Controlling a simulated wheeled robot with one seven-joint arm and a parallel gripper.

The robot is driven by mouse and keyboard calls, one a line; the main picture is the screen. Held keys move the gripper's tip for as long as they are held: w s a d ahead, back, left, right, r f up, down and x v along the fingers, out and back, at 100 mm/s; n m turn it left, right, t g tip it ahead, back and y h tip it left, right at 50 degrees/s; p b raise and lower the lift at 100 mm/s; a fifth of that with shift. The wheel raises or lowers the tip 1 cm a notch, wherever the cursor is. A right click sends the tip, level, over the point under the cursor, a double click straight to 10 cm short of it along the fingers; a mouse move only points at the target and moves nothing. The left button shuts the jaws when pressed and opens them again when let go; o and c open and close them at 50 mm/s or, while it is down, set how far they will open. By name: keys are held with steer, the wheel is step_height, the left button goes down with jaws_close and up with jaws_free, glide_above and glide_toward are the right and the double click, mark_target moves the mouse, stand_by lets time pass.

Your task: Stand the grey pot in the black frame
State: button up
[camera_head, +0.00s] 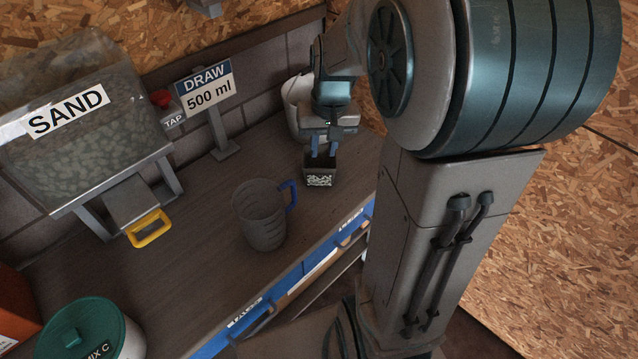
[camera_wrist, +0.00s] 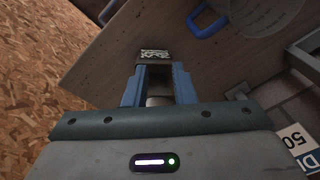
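A small dark square box-like thing (camera_head: 320,168) with a black-and-white patterned label stands at the right end of the bench. It also shows beyond my fingertips in the wrist view (camera_wrist: 154,56). I cannot tell whether it is the grey pot, the black frame, or one in the other. My gripper (camera_head: 322,150) points down at it from above. Its two blue fingers stand apart at the box's upper edge, and they flank a dim space in the wrist view (camera_wrist: 158,76). I cannot tell whether they press on anything. No other pot or frame is clearly seen.
A grey jug (camera_head: 261,222) with a blue handle stands left of the box. A sand hopper (camera_head: 75,145) with a yellow handle (camera_head: 149,229) and a "DRAW 500 ml" sign (camera_head: 209,95) stand further left. A green-lidded tub (camera_head: 80,330) is at lower left. A pale rounded thing (camera_head: 296,97) is behind my gripper.

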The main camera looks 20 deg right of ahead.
steer(key=s+a+r+n, duration=0.1)
steer(key=s+a, duration=0.2)
steer(key=s, duration=0.3)
steer(key=s+a+r+n+t, duration=0.1)
steer(key=s+a+r, duration=0.1)
steer(key=s, duration=0.4)
steer(key=shift+a+n+h, duration=0.3)
steer(key=shift+a, duration=0.35)
steer(key=shift+o, duration=0.5)
steer(key=shift+s+a+t, duration=0.1)
steer(key=shift+s+t, duration=0.2)
steer(key=shift+s, duration=0.1)
